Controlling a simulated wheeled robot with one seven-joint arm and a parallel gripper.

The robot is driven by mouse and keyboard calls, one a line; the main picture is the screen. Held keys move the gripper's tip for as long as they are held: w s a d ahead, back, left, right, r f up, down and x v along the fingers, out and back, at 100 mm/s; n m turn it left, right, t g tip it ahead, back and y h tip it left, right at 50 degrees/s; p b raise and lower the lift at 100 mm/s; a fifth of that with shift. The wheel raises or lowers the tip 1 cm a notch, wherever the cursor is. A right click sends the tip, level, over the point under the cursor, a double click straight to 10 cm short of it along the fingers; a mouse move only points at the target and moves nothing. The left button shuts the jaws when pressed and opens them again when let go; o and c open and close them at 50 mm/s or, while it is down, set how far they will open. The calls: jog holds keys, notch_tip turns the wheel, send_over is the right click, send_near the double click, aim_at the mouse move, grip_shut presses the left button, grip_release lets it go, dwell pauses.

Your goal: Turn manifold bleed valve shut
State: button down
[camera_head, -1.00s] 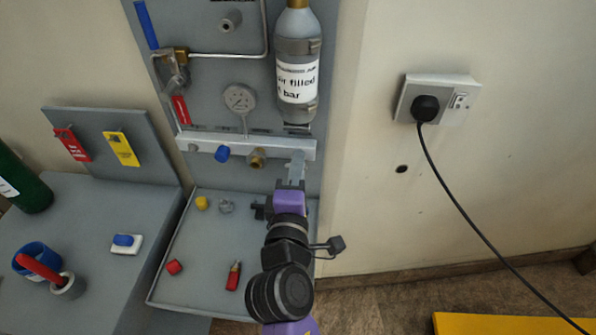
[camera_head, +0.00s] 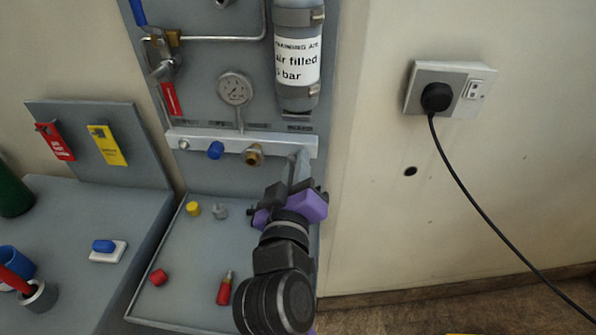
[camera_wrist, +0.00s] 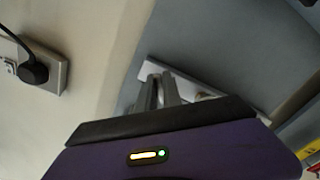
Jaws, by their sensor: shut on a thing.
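The manifold (camera_head: 230,145) is a pale horizontal bar low on the grey wall panel; it also shows in the wrist view (camera_wrist: 205,88). My gripper (camera_head: 299,160) is at the bar's right end, below the rightmost label. In the wrist view its two grey fingers (camera_wrist: 159,88) reach to the bar and are shut on a small part between them. That part sits where the bleed valve would be, but the fingers hide most of it, so I cannot tell its handle's angle. A blue knob (camera_head: 216,150) and a brass fitting (camera_head: 254,155) are on the bar to the left, apart from my gripper.
A round gauge (camera_head: 235,90) and a labelled cylinder (camera_head: 298,60) are above the bar. A grey tray (camera_head: 190,250) below holds small caps and a red tool (camera_head: 224,288). A socket with a black plug (camera_head: 436,97) and hanging cable is on the right wall.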

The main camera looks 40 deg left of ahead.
jog(key=m+b, duration=0.1)
jog(key=m, duration=0.1)
jog(key=m+b, duration=0.1)
jog(key=shift+f+m, duration=0.3)
jog(key=shift+m, duration=0.1)
jog(key=shift+a+m+b, duration=0.1)
jog(key=shift+m+b, duration=1)
jog(key=shift+m, duration=0.8)
jog(key=c, duration=1.5)
grip_release()
jog(key=shift+r, duration=0.1)
jog(key=shift+r, duration=0.1)
jog(key=v, duration=0.8)
jog(key=shift+a, duration=0.1)
